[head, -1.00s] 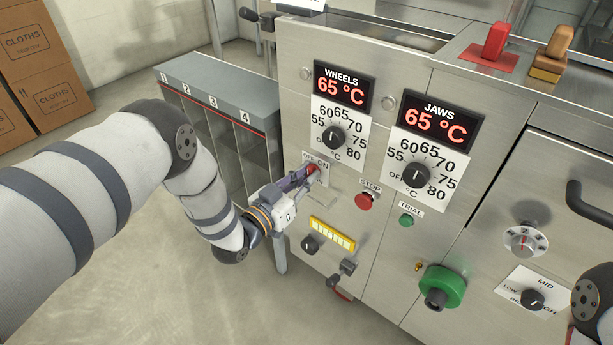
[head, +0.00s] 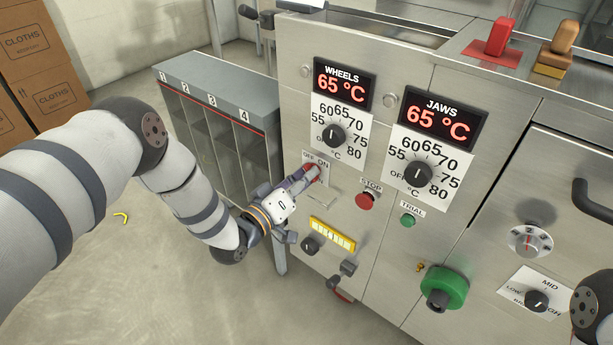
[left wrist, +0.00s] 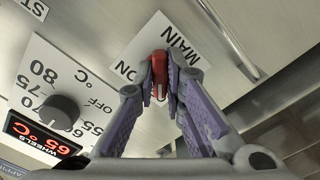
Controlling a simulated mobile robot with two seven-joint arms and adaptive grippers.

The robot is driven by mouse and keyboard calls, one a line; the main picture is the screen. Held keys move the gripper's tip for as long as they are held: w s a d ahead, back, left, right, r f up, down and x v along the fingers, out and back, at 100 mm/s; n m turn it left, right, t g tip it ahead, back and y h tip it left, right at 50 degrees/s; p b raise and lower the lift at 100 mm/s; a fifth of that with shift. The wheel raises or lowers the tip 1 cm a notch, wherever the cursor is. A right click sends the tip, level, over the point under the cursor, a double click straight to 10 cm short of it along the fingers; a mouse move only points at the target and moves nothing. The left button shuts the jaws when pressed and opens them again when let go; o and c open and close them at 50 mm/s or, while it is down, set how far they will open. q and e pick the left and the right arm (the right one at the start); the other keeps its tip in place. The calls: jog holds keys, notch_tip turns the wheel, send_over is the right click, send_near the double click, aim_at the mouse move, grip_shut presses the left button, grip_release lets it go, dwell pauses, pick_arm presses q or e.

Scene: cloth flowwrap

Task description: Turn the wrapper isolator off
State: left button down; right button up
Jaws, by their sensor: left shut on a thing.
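In the left wrist view the red handle (left wrist: 159,76) sits between the two purple-grey fingertips, beside the words MAIN and ON. The fingers hide part of the label there, and the handle's exact pointing is hard to tell. My right gripper is out of view; only a piece of that arm shows at the lower right edge.
Close by are the red stop button (head: 365,201), green trial button (head: 407,220), yellow strip (head: 332,233) and a small black knob (head: 310,246). The wheels (head: 343,84) and jaws displays (head: 438,121) both read 65 °C. A grey numbered rack (head: 222,110) stands left of the panel.

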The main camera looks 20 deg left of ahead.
pick_arm(q)
jog(key=shift+f, duration=0.1)
dwell(0.3)
jog(key=c, duration=1.7)
grip_release()
jog(key=shift+o, duration=0.2)
jog(key=v, duration=1.2)
